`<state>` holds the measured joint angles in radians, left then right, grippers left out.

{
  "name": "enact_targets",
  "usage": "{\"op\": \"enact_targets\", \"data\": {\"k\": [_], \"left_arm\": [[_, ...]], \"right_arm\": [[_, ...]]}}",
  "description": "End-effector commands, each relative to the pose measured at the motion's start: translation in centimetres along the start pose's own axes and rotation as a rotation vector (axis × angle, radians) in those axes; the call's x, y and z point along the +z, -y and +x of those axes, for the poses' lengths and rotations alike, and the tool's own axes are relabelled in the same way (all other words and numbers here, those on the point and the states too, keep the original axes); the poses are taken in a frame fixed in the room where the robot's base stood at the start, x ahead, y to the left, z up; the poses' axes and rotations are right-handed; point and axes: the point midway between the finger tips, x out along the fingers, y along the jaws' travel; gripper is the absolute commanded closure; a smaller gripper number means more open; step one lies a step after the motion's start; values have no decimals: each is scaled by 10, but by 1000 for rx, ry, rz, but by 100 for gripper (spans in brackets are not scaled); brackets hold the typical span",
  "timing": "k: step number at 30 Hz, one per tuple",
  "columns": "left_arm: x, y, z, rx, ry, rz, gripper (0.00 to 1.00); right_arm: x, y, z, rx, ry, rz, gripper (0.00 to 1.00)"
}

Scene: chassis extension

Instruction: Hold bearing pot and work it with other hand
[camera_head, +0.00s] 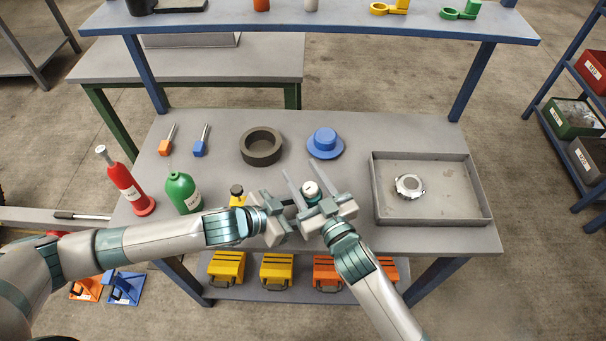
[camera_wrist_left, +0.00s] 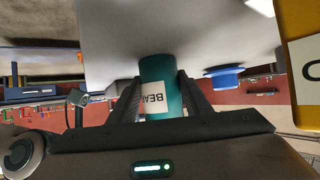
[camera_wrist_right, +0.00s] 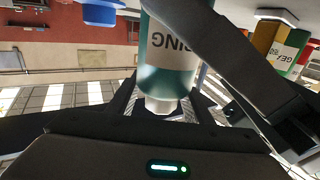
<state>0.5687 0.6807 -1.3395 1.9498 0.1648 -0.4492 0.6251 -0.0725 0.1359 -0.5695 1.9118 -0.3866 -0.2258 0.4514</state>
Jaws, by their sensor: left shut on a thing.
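The bearing pot (camera_head: 311,189) is a small teal can with a white cap, held over the front middle of the bench. Its label shows in the left wrist view (camera_wrist_left: 158,80). My left gripper (camera_head: 294,206) is shut on its body. My right gripper (camera_head: 307,182) is open, with its fingers on either side of the white cap; the cap shows between them in the right wrist view (camera_wrist_right: 162,104), with gaps on both sides. A left finger crosses in front of the pot there. In the head view the grippers hide most of the pot's body.
A yellow bottle (camera_head: 237,196) stands close behind my left gripper. A green bottle (camera_head: 183,192) and red bottle (camera_head: 127,184) stand left. A dark ring (camera_head: 262,146) and blue flanged part (camera_head: 325,143) lie behind. A grey tray (camera_head: 440,218) holding a metal part (camera_head: 409,186) is right.

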Motion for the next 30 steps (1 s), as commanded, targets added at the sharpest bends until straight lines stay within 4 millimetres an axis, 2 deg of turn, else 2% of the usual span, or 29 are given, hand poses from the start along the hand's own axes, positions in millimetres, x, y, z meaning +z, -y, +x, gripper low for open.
{"op": "enact_targets", "data": {"k": [6, 11, 30], "left_arm": [[1, 0, 0, -1, 2, -1, 68], [1, 1, 0, -1, 2, -1, 68], [1, 1, 0, -2, 2, 0, 68]], "right_arm": [[1, 0, -2, 0, 2, 0, 54], [2, 0, -11, 0, 2, 0, 54], [1, 0, -106, 1, 2, 1, 54]]}}
